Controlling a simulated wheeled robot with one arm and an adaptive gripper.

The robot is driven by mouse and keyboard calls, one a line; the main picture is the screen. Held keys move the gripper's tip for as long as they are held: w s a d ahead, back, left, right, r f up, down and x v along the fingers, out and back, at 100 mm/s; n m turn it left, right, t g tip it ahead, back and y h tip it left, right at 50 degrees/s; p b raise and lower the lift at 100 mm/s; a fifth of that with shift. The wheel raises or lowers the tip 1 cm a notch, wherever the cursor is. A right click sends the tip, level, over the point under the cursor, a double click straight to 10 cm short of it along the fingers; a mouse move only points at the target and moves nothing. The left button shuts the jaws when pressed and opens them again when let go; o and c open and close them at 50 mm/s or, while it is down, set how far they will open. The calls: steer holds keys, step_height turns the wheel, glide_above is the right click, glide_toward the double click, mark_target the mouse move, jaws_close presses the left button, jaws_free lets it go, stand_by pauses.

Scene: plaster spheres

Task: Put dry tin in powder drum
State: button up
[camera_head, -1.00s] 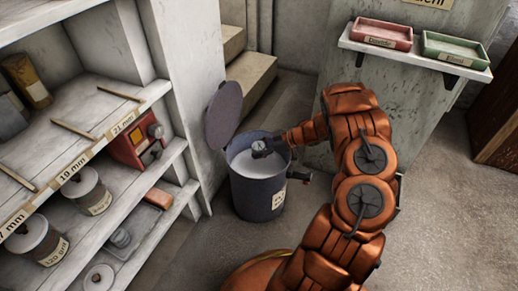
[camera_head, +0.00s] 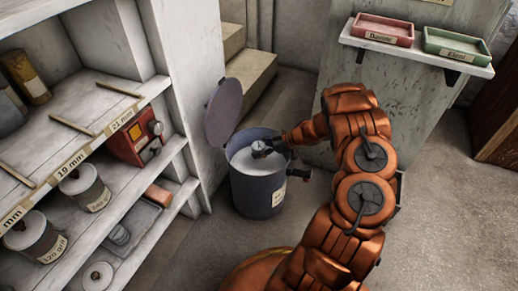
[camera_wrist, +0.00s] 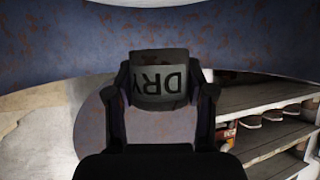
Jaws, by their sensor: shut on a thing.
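The dry tin (camera_wrist: 160,80) is a small grey tin with a "DRY" label, upside down in the wrist view. My gripper (camera_wrist: 162,90) is shut on it, one finger on each side. The powder drum (camera_head: 257,195) is a dark blue-grey drum standing on the floor, its round lid (camera_head: 223,110) swung up at the back left. White powder (camera_head: 245,160) shows inside. In the head view my gripper (camera_head: 262,150) is at the drum's mouth, over the powder. I cannot tell whether the tin touches the powder. The drum's inner wall (camera_wrist: 50,65) fills much of the wrist view.
Shelves (camera_head: 150,205) with tins, spools and a red box (camera_head: 135,140) stand at left. A wall shelf (camera_head: 470,68) holds a red tray (camera_head: 383,30) and a green tray (camera_head: 457,47). Steps (camera_head: 265,85) rise behind the drum.

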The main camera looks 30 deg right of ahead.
steer(key=shift+f+b, duration=0.4)
steer(key=shift+f, duration=0.4)
steer(key=o, duration=1.3)
steer(key=shift+r+p, duration=0.65)
steer(key=shift+r, duration=1.4)
